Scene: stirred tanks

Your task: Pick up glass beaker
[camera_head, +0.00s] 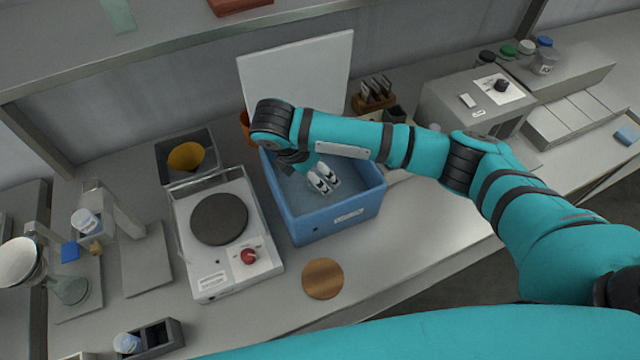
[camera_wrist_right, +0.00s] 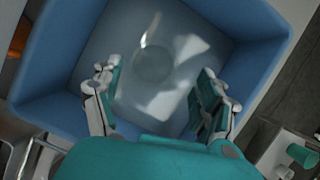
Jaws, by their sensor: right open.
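A clear glass beaker (camera_wrist_right: 152,62) shows faintly in the right wrist view as a round outline with a bright highlight, inside a blue bin (camera_wrist_right: 45,75). In the head view I cannot make the beaker out inside the blue bin (camera_head: 340,226). My right gripper (camera_head: 323,180) reaches down into the bin. In the right wrist view my right gripper (camera_wrist_right: 158,84) is open, with its fingers apart on the left and right of the beaker's outline. I see no finger touching it. My left gripper is not in view.
A hotplate (camera_head: 218,218) stands left of the bin, with a grey box holding a yellow funnel (camera_head: 186,157) behind it. A white board (camera_head: 297,78) stands behind the bin. A brown disc (camera_head: 323,278) lies in front. A glass flask (camera_head: 72,290) stands at far left.

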